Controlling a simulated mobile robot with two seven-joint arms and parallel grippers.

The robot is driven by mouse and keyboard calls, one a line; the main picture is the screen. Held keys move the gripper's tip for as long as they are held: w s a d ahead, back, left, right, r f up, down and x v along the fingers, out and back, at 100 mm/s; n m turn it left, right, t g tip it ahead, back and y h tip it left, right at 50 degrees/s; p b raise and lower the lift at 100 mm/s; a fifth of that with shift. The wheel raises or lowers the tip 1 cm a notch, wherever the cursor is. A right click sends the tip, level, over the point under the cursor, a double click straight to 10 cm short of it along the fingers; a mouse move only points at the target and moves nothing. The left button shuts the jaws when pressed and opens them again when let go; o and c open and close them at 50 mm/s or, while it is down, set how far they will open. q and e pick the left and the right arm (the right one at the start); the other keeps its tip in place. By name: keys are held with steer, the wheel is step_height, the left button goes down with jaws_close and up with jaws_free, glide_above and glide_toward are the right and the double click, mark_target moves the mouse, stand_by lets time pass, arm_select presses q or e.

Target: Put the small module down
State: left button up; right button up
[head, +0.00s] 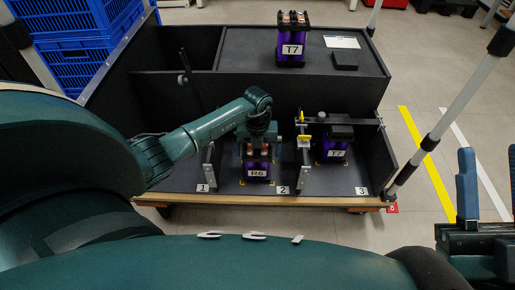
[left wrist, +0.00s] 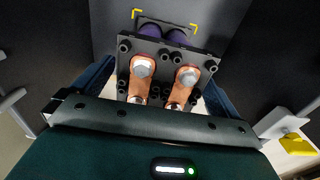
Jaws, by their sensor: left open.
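A small purple and black module with copper terminals (head: 257,166) stands upright in the bay marked 2 of the black cart. Its white label is hard to read. My left gripper (head: 258,147) is directly above it. In the left wrist view the module (left wrist: 165,70) shows its black top plate with two copper tabs and bolts. The blue fingers lie on either side of it, apart. Whether they touch it cannot be told. My right gripper (head: 490,185) stands at the far right edge, fingers apart, empty and partly cut off.
Another purple module (head: 333,148) stands in bay 3 under a black bar with a yellow part (head: 303,138). A taller module marked T7 (head: 292,40) stands on the upper shelf beside a black box (head: 344,60). Blue crates (head: 75,62) are at left. Bay 1 looks empty.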

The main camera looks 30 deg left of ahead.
arm_select(q)
steer(key=shift+r+p, duration=0.3)
steer(key=shift+r, duration=0.15)
step_height(320, 180, up, 11)
steer(key=p, duration=0.5)
steer(key=shift+r, duration=0.2)
arm_select(e)
step_height(320, 180, down, 6)
steer(key=s+m+g+h, duration=0.1)
steer(key=m+g+h, duration=0.1)
steer(key=m+h, duration=0.3)
steer(key=shift+a, duration=0.3)
